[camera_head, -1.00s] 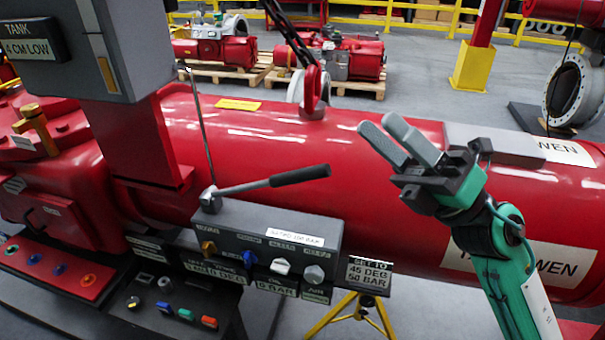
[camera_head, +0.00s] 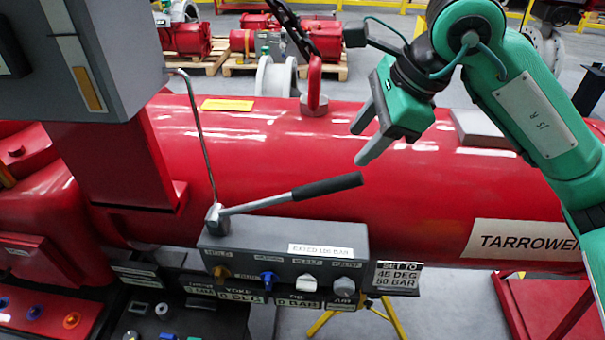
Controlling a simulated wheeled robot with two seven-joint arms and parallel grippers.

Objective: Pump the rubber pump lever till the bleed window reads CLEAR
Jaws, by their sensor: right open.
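The pump lever (camera_head: 328,187) has a black rubber grip on a metal rod. It slants up to the right from a pivot on top of the grey pump box (camera_head: 285,241). The box front carries several small knobs and labels; I cannot make out a bleed window reading. Small displays below seem to read "0 DEG" (camera_head: 240,296) and "0 BAR" (camera_head: 298,302). My right gripper (camera_head: 364,138) is open and empty, above and a little right of the grip's end, not touching it. Its fingers point down and left. My left gripper is not in view.
A big red cylinder (camera_head: 440,200) lies behind the box. A thin bent metal rod (camera_head: 199,130) stands by the lever's pivot. A red lifting eye (camera_head: 315,85) with a chain rises behind. A grey cabinet (camera_head: 95,60) is at upper left. A sign (camera_head: 398,276) reads "45 DEG 50 BAR".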

